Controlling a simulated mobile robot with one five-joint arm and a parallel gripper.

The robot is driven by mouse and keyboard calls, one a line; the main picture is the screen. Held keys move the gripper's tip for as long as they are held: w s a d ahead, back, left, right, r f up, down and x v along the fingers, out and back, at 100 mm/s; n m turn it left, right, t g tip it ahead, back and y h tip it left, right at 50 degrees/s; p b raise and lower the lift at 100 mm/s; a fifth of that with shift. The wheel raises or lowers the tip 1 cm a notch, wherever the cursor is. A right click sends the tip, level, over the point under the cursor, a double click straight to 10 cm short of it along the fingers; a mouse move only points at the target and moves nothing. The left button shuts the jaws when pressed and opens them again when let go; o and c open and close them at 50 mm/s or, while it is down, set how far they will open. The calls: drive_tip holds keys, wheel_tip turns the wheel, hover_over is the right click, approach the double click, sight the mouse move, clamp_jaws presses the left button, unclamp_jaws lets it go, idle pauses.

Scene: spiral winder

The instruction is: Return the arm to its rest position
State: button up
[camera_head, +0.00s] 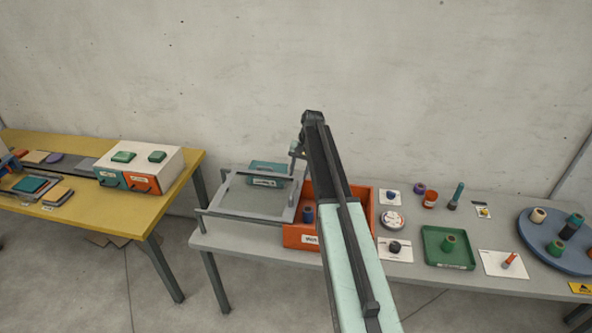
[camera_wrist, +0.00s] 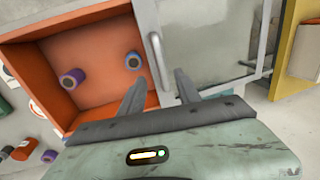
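My arm reaches forward over the grey table (camera_head: 450,279) in the head view, and its far end is above the orange bin (camera_head: 296,238). In the wrist view my gripper (camera_wrist: 158,88) has its two fingers apart with nothing between them. The fingers point toward the wall between the orange bin (camera_wrist: 75,30) and the grey framed plate (camera_wrist: 205,40). A purple-ended spool (camera_wrist: 72,78) and a blue-ended spool (camera_wrist: 132,61) lie in the bin. The grey handle (camera_wrist: 157,55) of the framed plate is just beyond the fingertips, apart from them as far as I can tell.
The framed device (camera_head: 255,198) stands left of the bin. To the right are a green tray (camera_head: 430,248), several spools on cards, and a round blue tray (camera_head: 540,250). A yellow table (camera_head: 105,210) with a drawer box (camera_head: 165,165) stands at left. A wall is behind.

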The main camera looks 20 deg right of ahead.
drive_tip(key=s+a+f+n+b, duration=0.1)
drive_tip(key=s+a+f+b, duration=0.15)
drive_tip(key=s+a, duration=0.45)
drive_tip(key=s+a+f+n+b, duration=0.2)
drive_tip(key=s+a+f, duration=0.15)
drive_tip(key=a, duration=0.55)
drive_tip(key=s+a+n+g+h+b, duration=0.1)
drive_tip(key=s+a+n, duration=0.2)
drive_tip(key=s, duration=1.6)
drive_tip(key=shift+s+a+f+h+b, duration=0.3)
drive_tip(key=shift+a+f+h+b, duration=0.05)
drive_tip(key=shift+f+h+b, duration=0.05)
